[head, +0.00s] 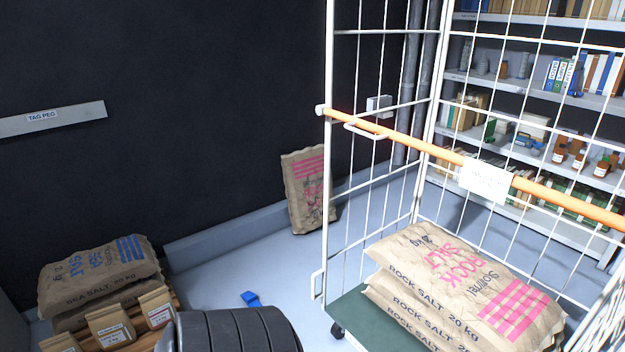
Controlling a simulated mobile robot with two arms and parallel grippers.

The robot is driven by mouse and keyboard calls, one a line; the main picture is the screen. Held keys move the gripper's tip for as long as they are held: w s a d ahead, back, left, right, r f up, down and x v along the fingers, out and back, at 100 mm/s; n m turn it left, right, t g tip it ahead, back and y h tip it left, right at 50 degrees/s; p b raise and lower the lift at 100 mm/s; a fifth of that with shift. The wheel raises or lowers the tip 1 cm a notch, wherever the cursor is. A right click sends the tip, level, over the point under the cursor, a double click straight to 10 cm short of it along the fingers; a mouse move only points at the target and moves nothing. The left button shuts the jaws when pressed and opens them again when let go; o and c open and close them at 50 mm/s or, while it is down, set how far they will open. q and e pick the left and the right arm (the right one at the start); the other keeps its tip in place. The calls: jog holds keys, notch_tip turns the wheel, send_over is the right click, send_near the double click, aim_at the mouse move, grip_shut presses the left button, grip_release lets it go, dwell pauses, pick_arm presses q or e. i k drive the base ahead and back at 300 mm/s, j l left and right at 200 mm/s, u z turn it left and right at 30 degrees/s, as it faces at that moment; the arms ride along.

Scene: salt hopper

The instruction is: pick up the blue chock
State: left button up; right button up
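The blue chock (250,299) lies on the pale floor, left of the cage trolley and just beyond a dark ribbed cylindrical part at the bottom of the head view. It looks small, and nothing is seen touching it. Neither of my grippers can be made out in the head view.
A white wire cage trolley (326,200) with an orange bar (400,146) holds stacked rock salt sacks (450,285). Sea salt sacks (100,270) and small bags (111,325) sit at lower left. Another sack (308,190) leans on the dark wall. Floor around the chock is clear.

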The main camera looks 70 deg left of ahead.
aim_at(249, 298)
jog(key=u, duration=2.7)
jog(key=z, duration=0.2)
jog(key=i+j+z, duration=0.1)
jog(key=i+z, duration=0.2)
jog(key=z, duration=0.15)
jog(key=i+j+z, duration=0.25)
jog(key=z, duration=0.2)
